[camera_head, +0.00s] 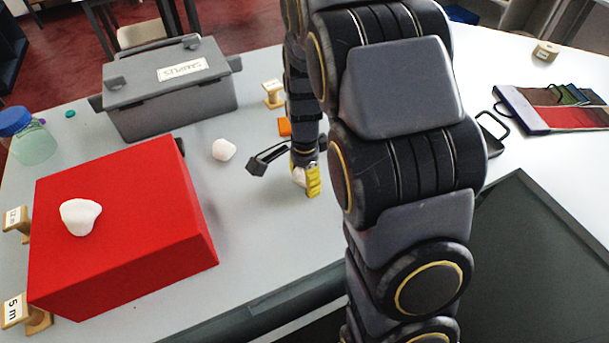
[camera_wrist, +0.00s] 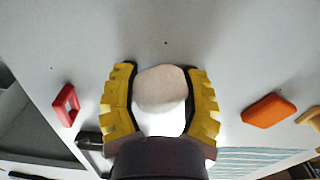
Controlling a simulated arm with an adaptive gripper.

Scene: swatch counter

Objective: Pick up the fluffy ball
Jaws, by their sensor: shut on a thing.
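My gripper (camera_head: 307,183) has yellow ridged fingers and is low over the grey counter, mostly behind my own arm in the head view. In the wrist view, my gripper (camera_wrist: 161,78) is shut on a white rounded ball (camera_wrist: 160,90), one finger on each side. A bit of this ball (camera_head: 299,175) shows beside the fingers in the head view. I cannot tell whether it touches the counter. A second white lump (camera_head: 223,150) lies on the counter left of my gripper. A third white lump (camera_head: 80,217) rests on the red box. Fluffy texture is hard to make out on any of them.
The red box (camera_head: 140,245) fills the front left. A grey lidded case (camera_head: 170,105) and a jar with a blue lid (camera_head: 30,140) stand behind it. An orange block (camera_wrist: 268,111) and a red piece (camera_wrist: 67,104) lie either side of my gripper. Fabric swatches (camera_head: 565,112) lie far right.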

